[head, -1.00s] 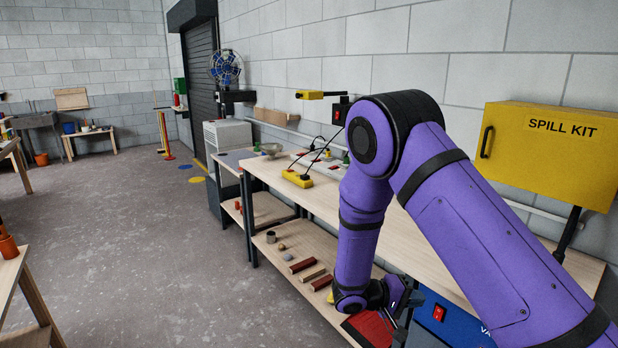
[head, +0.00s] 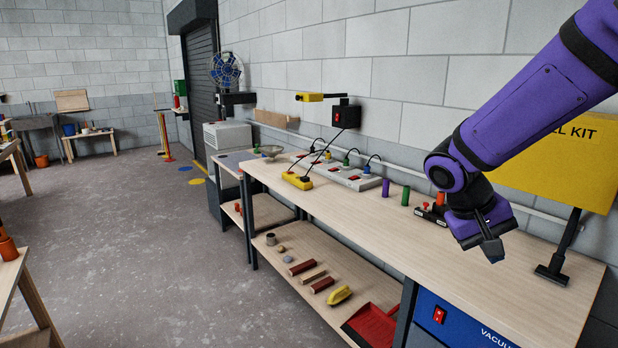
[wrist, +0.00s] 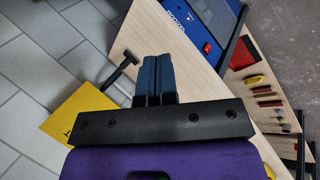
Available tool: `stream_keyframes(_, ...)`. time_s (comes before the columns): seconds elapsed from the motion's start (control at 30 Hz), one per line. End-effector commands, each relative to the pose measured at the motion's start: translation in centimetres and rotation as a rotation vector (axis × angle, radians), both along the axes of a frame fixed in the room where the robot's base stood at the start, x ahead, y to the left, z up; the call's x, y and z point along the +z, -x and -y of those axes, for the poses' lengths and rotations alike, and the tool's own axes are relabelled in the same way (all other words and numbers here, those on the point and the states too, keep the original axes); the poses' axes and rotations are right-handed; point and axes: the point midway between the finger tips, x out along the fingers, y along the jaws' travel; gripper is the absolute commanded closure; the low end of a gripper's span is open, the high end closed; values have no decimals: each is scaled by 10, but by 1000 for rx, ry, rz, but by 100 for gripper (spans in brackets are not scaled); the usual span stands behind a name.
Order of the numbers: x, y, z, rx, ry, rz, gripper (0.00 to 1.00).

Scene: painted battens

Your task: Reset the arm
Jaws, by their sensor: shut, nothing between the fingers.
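My purple arm reaches in from the upper right of the head view. My gripper (head: 492,250) hangs above the right part of the workbench (head: 450,277), in front of the yellow spill kit box (head: 545,165). In the wrist view, the two blue-grey fingers of my gripper (wrist: 155,62) lie side by side, shut and empty. Beyond them are the bench top (wrist: 165,30) and the blue vacuum unit (wrist: 200,22). The arm hides part of the spill kit box and the wall.
The bench holds a purple cylinder (head: 386,188), a green cylinder (head: 406,195), a grey power strip (head: 350,178) and a yellow switch box (head: 297,181). The lower shelf (head: 270,255) holds several blocks and a red dustpan (head: 371,328).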

Motion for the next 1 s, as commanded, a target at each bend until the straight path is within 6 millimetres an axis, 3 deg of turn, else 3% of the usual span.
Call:
stream_keyframes(0.2, 37, 40, 3, 15, -161, 89, 100)
stream_keyframes(0.5, 75, 93, 0, 78, -347, 247, 100)
stream_keyframes(0.8, 101, 141, -10, 170, -472, 433, 100)
stream_keyframes(1.0, 108, 157, -14, 211, -503, 504, 100)
